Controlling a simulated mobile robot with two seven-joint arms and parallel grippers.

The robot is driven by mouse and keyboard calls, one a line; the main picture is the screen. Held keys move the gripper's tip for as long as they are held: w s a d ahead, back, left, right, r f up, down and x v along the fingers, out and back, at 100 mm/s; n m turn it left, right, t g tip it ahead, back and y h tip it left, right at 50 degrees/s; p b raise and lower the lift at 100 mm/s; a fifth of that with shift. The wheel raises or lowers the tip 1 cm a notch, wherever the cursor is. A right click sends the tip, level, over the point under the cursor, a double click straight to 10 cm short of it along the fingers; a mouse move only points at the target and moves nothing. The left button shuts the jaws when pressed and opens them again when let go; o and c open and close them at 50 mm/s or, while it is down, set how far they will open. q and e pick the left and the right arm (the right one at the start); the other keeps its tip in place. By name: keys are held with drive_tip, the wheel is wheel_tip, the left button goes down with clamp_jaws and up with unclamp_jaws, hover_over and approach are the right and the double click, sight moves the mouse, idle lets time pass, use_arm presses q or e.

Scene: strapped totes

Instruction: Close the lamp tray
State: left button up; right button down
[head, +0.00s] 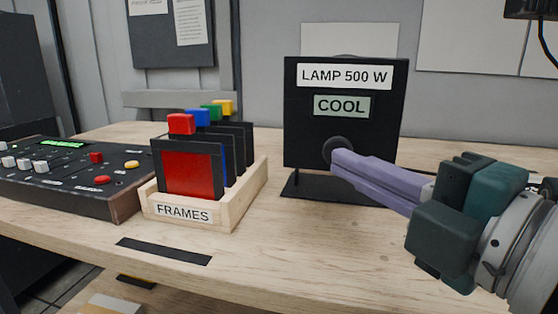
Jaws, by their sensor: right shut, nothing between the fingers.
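The lamp (298,135) is an upright black box on the bench with labels "LAMP 500 W" and "COOL" on its front. A flat black base plate (300,186) lies under it. A dark round knob (334,146) is low on its front face. I cannot make out a separate tray; part of the lower right front is hidden by my gripper. My right gripper (338,163) reaches in from the right, its lilac fingers shut and empty. Their tips overlap the knob's lower edge in the head view; I cannot tell whether they touch it. My left gripper is out of view.
A wooden rack (240,212) labelled "FRAMES" holds several dark frames with coloured tabs, left of the lamp. A control panel (70,180) with knobs and buttons stands at the far left. A black strip (164,251) lies near the front edge. The bench (290,240) front centre is clear.

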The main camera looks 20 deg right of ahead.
sight(357, 140)
idle(0.3)
drive_tip(key=w+d, duration=0.1)
drive_tip(key=w, duration=0.2)
drive_tip(key=w+d, duration=0.4)
drive_tip(key=w, duration=0.1)
drive_tip(key=shift+w+d, duration=0.1)
drive_tip(key=shift+w, duration=0.2)
drive_tip(key=shift+w+d, duration=0.2)
drive_tip(key=shift+w, duration=0.1)
drive_tip(key=shift+d+f, duration=0.15)
